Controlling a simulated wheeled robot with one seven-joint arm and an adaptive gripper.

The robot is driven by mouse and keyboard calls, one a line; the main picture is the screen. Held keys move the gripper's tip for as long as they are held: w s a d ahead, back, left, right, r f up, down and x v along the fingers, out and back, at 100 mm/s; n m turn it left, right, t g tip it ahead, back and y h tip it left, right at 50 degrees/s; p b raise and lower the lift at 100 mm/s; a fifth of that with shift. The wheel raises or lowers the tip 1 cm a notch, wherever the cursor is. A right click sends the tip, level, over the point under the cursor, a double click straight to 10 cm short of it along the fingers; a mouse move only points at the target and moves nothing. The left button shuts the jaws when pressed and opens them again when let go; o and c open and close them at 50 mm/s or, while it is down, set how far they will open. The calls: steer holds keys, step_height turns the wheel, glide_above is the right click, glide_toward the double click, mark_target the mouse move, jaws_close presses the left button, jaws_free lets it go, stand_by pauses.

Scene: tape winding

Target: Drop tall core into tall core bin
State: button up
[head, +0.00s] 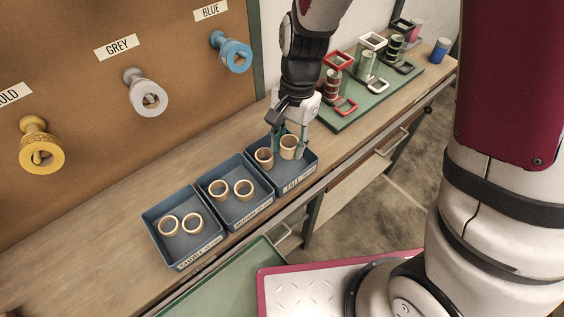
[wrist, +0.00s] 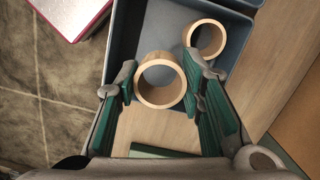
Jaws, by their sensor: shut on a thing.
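My gripper (head: 290,136) is shut on a tan, ring-shaped tall core (head: 289,150) at the blue bin labelled TALL (head: 311,164). In the wrist view the held core (wrist: 160,82) sits between the two green-padded fingers (wrist: 162,75), its hollow facing the camera. It overlaps the near edge of the bin (wrist: 150,35) there; I cannot tell whether it touches the bin floor. A second tan core (head: 264,157) stands inside the bin to the left, also seen in the wrist view (wrist: 205,38).
Two similar bins, medium (head: 240,217) and another (head: 182,256), each hold two tan rings, in a row to the left. A green board (head: 369,89) with spools and frames lies farther right. Grey (head: 148,97), gold and blue spools hang on the wall panel.

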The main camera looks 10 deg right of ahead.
steer(key=shift+f+b, duration=0.35)
steer(key=shift+f, duration=0.35)
steer(key=o, duration=0.8)
steer(key=shift+o, duration=0.2)
steer(key=shift+r, duration=0.1)
step_height(320, 180, up, 12)
steer(key=w+d, duration=0.1)
steer(key=shift+w, duration=0.15)
